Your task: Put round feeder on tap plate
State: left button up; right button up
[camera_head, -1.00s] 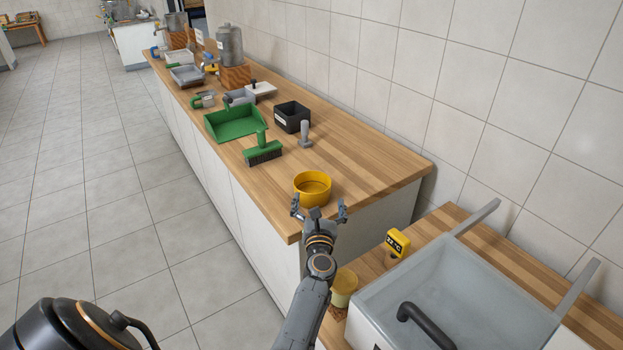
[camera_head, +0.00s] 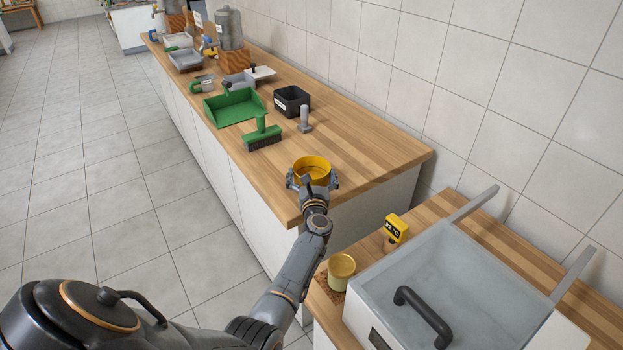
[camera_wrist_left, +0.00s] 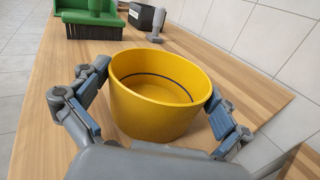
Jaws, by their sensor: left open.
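The round feeder, a yellow open tub (camera_head: 312,165), stands upright on the near end of the wooden counter. It fills the middle of the left wrist view (camera_wrist_left: 155,110), and its inside looks empty with a dark line around it. My left gripper (camera_head: 313,181) is open at the feeder's near side. In the wrist view its fingers (camera_wrist_left: 158,95) stand on either side of the feeder, the right one very close to its wall. I cannot tell whether either touches. Which thing is the tap plate I cannot tell. My right gripper is not in view.
Beyond the feeder are a green brush (camera_head: 262,134), a green dustpan (camera_head: 234,110), a grey-handled tool (camera_head: 304,120) and a black box (camera_head: 291,101). Metal tanks (camera_head: 229,32) stand farther back. At right, a second counter holds a glazed box (camera_head: 450,270), yellow timer (camera_head: 396,228) and yellow jar (camera_head: 341,268).

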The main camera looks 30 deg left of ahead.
pick_arm(q)
jog(key=c, duration=1)
jog(key=shift+r, duration=0.1)
